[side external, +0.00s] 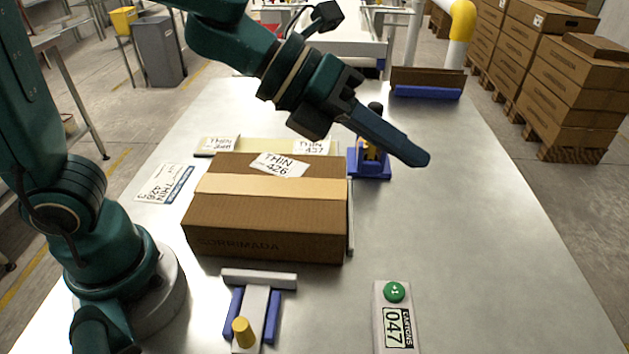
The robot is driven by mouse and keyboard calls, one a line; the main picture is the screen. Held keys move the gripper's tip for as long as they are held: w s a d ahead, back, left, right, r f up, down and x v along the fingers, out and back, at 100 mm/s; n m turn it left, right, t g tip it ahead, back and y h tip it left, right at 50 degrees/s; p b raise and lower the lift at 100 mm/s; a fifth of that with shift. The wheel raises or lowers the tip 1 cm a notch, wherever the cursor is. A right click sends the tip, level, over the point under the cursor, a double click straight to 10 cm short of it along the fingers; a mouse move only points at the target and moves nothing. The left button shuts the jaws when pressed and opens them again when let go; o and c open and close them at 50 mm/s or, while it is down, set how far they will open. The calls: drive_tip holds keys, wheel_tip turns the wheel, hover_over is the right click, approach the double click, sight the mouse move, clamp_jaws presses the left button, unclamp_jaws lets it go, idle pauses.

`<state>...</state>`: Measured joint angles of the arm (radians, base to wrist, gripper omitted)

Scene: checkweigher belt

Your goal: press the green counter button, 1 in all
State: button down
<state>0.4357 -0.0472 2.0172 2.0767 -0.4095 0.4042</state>
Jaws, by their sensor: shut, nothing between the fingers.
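The green counter button (394,292) is a round green cap on the upper end of a light grey counter box (378,325) near the front of the table. The counter display (397,328) below the button reads 047. My gripper (424,159) is shut and empty. It is above the table, well behind the button in the picture and apart from it, tilted with its tips down to the right. Nothing hides the button.
A cardboard box (265,222) labelled THIN 426 lies left of centre. A grey and blue fixture with a yellow knob (243,332) is front left. The table (490,240) is bare on the right.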

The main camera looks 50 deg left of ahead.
sight(386, 289)
drive_tip(key=s+d+f+m+g, duration=0.3)
drive_tip(key=d+f, duration=0.1)
drive_tip(key=f, duration=0.2)
drive_tip(key=shift+m+y, duration=0.3)
drive_tip(key=shift+m, duration=0.1)
drive_tip(key=shift+f, duration=4.35)
drive_tip(key=shift+f, duration=0.1)
drive_tip(key=shift+f, duration=0.3)
